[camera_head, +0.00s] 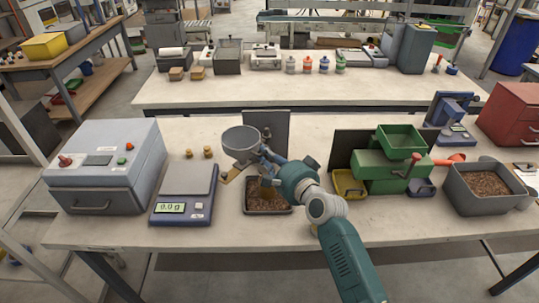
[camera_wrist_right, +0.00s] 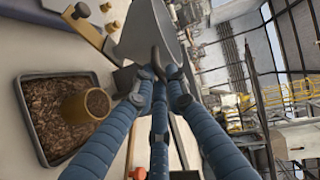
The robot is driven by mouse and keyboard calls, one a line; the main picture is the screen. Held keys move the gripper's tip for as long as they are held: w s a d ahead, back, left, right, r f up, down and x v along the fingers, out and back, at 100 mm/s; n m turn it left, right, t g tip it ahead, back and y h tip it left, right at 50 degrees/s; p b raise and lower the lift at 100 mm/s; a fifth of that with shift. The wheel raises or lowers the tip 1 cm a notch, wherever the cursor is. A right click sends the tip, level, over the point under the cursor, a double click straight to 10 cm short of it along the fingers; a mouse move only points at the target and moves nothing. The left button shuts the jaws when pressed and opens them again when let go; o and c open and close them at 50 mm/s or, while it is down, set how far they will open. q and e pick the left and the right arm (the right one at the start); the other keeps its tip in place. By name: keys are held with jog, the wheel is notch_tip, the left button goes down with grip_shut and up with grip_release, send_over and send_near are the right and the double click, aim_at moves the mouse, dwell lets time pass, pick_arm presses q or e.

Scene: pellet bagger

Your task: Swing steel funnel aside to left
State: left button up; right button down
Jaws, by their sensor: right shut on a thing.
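The steel funnel (camera_head: 241,140), a grey cone with a wide round mouth, stands above the table left of center in the head view. Its grey side also shows at the top of the right wrist view (camera_wrist_right: 148,30). My right gripper (camera_head: 264,153) is at the funnel's right side. Its blue fingers (camera_wrist_right: 158,88) are shut on a small dark handle (camera_wrist_right: 157,58) at the funnel's side. Below it, a dark tray (camera_head: 246,211) of brown pellets holds a brass cup (camera_wrist_right: 86,105) with pellets in it. My arm partly hides the cup and tray in the head view. My left gripper is out of view.
A scale (camera_head: 183,193) reading 0.0 g and a grey box (camera_head: 108,168) stand left of the funnel. A dark upright panel (camera_head: 277,128) stands behind it. A green machine (camera_head: 390,165) and a grey pellet bin (camera_head: 484,203) stand to the right.

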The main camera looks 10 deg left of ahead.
jog(key=shift+a+f, duration=0.1)
jog(key=c, duration=1.7)
grip_release()
jog(key=shift+a, duration=0.1)
jog(key=v, duration=1.2)
